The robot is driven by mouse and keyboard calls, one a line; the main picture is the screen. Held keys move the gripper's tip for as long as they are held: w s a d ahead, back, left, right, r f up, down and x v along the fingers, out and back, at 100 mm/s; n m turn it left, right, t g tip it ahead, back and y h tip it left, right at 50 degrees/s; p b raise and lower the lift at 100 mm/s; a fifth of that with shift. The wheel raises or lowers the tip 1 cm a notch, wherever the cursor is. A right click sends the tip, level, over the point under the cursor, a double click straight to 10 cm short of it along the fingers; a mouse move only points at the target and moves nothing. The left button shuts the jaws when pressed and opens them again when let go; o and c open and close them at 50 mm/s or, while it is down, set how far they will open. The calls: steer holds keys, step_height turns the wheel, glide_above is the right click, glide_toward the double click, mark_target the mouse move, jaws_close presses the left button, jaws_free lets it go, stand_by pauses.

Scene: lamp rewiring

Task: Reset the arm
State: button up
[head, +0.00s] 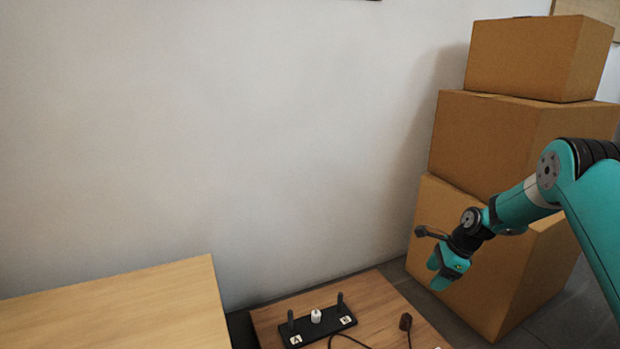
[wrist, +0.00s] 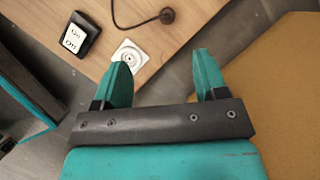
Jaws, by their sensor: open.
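My gripper (head: 442,276) hangs in the air at the right of the head view, in front of the stacked cardboard boxes. In the wrist view my gripper (wrist: 161,80) has its two teal fingers apart with nothing between them. Below the fingers, the low wooden table shows a white wall socket (wrist: 130,55) and a black switch block (wrist: 80,37) marked On and Off. A black plug (wrist: 166,16) on a cable lies near the table's far edge; it also shows in the head view (head: 405,321).
The low wooden table (head: 270,317) carries a black stand (head: 316,326) with two posts, a white piece and labels. A taller wooden surface (head: 110,310) is at left. Cardboard boxes (head: 470,255) are stacked at right by the wall. The air above the low table is clear.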

steer(key=s+a+r+n+p, duration=0.2)
steer(key=s+a+r+n, duration=0.3)
steer(key=r, duration=0.4)
steer(key=s+a+r+n+p, duration=0.2)
steer(key=s+a+r+n, duration=0.15)
steer(key=a+r, duration=0.4)
steer(key=s+a+r+n+p, duration=0.2)
steer(key=s+a+r+n, duration=0.25)
steer(key=r, duration=0.65)
steer(key=s+a+r+n+g+p, duration=0.1)
steer(key=s+a+r+n+p, duration=0.1)
steer(key=s+r+n, duration=0.45)
steer(key=s+a+r+n+p, duration=0.2)
steer(key=s+n, duration=0.2)
steer(key=s, duration=0.6)
steer(key=s+a+r+n+g+p, duration=0.15)
steer(key=s+r+n, duration=0.3)
steer(key=s, duration=0.45)
step_height(320, 180, up, 37)
steer(key=p, duration=3.8)
steer(key=shift+w+a+r+t, duration=0.15)
steer(key=shift+a+r+t, duration=0.05)
steer(key=shift+a+t, duration=0.15)
